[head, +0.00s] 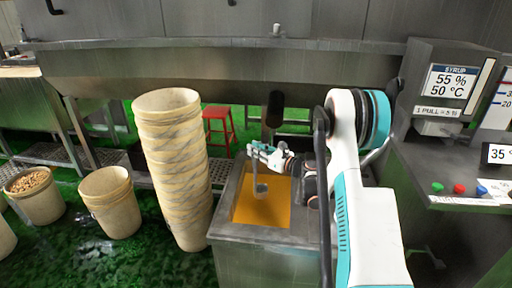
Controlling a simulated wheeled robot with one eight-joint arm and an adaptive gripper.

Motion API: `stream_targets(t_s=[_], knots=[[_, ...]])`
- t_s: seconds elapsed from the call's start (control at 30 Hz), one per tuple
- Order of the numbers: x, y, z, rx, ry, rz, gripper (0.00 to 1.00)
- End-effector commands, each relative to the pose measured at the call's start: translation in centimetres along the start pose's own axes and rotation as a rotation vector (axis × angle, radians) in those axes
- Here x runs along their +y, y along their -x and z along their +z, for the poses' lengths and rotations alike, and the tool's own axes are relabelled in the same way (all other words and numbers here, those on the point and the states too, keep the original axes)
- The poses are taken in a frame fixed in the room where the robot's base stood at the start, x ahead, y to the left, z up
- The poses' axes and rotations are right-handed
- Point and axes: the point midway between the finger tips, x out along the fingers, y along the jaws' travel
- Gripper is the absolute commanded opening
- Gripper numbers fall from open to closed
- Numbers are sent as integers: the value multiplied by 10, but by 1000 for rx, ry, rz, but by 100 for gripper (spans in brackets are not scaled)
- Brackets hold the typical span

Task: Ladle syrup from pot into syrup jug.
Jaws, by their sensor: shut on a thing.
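My gripper (257,150) is in the head view, left of my white and teal arm. It is shut on the upright handle of a grey ladle (261,190). The ladle hangs down over the orange syrup (272,212) in the square steel pot (260,262). Its cup shows against the syrup; I cannot tell whether it touches the surface or holds any syrup. My arm covers part of the pot's right side. I cannot make out a syrup jug in this view.
A tall, leaning stack of cream buckets (178,160) stands close left of the pot. A bucket (109,202) and one holding brown pieces (35,197) stand farther left. A red stool (219,128) is behind. At right are a syrup display panel (452,82) and a console with coloured buttons (459,188).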

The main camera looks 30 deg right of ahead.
Motion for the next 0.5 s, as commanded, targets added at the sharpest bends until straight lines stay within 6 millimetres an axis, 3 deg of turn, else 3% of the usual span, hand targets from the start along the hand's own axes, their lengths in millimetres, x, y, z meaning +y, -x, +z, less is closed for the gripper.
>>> stream_targets(t_s=[0.5], knots=[[0,0,-56,0,0,0,0]])
